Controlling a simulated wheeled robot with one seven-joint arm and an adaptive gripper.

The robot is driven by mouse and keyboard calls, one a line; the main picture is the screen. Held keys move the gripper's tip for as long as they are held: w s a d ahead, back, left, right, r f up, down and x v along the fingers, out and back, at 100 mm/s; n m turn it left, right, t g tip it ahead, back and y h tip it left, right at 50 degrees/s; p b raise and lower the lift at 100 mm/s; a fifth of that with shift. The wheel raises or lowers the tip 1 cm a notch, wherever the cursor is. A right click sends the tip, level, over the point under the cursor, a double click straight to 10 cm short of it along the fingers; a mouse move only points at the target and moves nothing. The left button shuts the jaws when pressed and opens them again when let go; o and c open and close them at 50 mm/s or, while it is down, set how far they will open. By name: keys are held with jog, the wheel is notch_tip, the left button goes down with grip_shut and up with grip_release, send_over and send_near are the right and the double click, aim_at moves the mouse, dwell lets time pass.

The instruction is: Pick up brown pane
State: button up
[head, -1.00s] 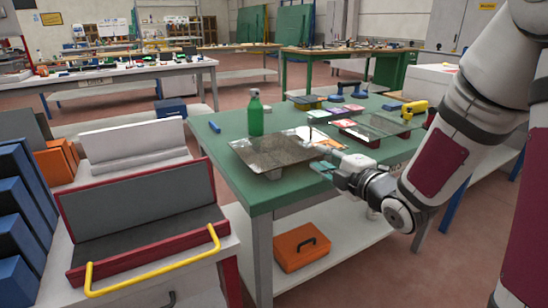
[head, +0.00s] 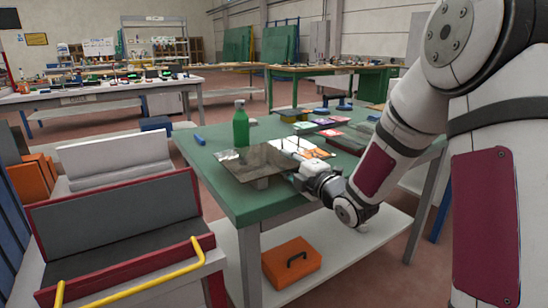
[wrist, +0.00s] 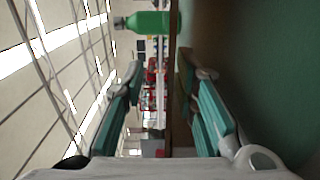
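The brown pane (head: 240,168), a thin see-through sheet, lies flat and raised on a small support (head: 261,183) at the near left of the green table (head: 218,192). My gripper (head: 297,176) is at the pane's right edge in the head view. In the wrist view my gripper (wrist: 162,72) is open, its teal fingers apart. A thin brown strip (wrist: 173,100), seemingly the pane seen edge-on, runs between the fingers, nearer the right one. I see no clear contact.
A green spray bottle (head: 240,127) stands just behind the pane. Papers and coloured packs (head: 325,122) lie farther back. An orange case (head: 291,263) is on the shelf below. A red-framed grey rack with a yellow handle (head: 150,278) stands at the left.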

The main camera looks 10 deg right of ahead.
aim_at(278, 158)
jog(key=x, duration=0.3)
jog(key=b+x, duration=0.1)
jog(key=shift+w+a+f, duration=0.1)
jog(key=shift+w+f, duration=0.15)
jog(key=shift+f, duration=0.1)
grip_shut()
jog(key=shift+r, duration=0.1)
